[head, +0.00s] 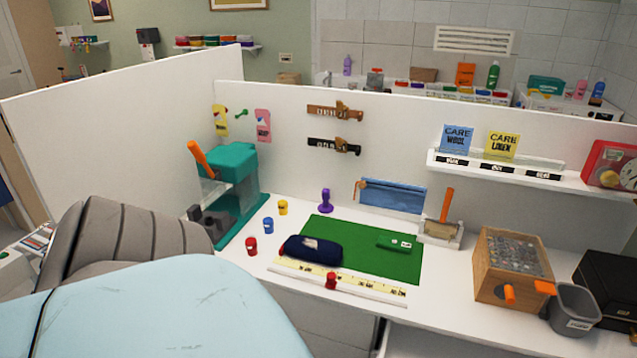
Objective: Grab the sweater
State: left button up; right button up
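A dark navy, rounded, soft-looking bundle (311,250) with a small pale patch lies on the left part of a green mat (350,235). It may be the sweater, folded or rolled, but I cannot tell for sure. No other sweater shows. Neither of my grippers is in view. A large light blue and grey part, likely my own left arm, fills the lower left and hides part of the workbench there.
A yellow ruler strip (350,281) lies along the mat's front. A green press (234,190) stands left, with small red, blue and yellow pots nearby. A wooden box (490,288) and grey bin (572,308) stand right. White partitions (290,130) close the back and left.

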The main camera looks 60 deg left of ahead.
aim_at(315, 249)
jog(key=u, duration=2)
